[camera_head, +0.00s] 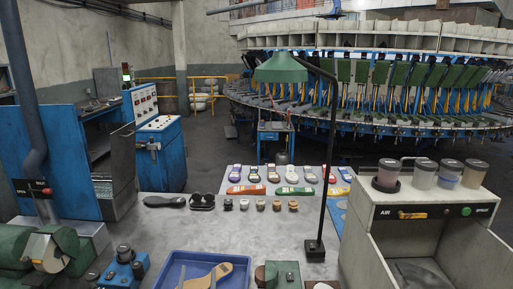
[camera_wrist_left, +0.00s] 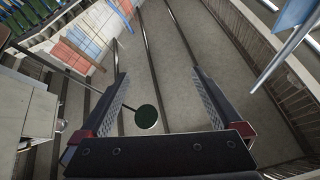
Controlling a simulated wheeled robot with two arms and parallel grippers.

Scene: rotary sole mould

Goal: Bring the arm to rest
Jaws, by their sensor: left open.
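My left gripper (camera_wrist_left: 156,72) shows in the left wrist view with its two dark fingers wide apart and nothing between them. Grey floor-like or wall-like surface with dark lines lies beyond the fingers. I cannot make out the left gripper for certain in the head view. My right gripper is in neither view.
A green lamp (camera_head: 281,68) on a dark post stands over the grey bench (camera_head: 203,236), which bears shoes, small parts and a blue tray (camera_head: 172,270). A white cabinet (camera_head: 376,215) with cups stands right. Blue machines (camera_head: 65,150) stand left, a rotary machine (camera_head: 370,85) behind.

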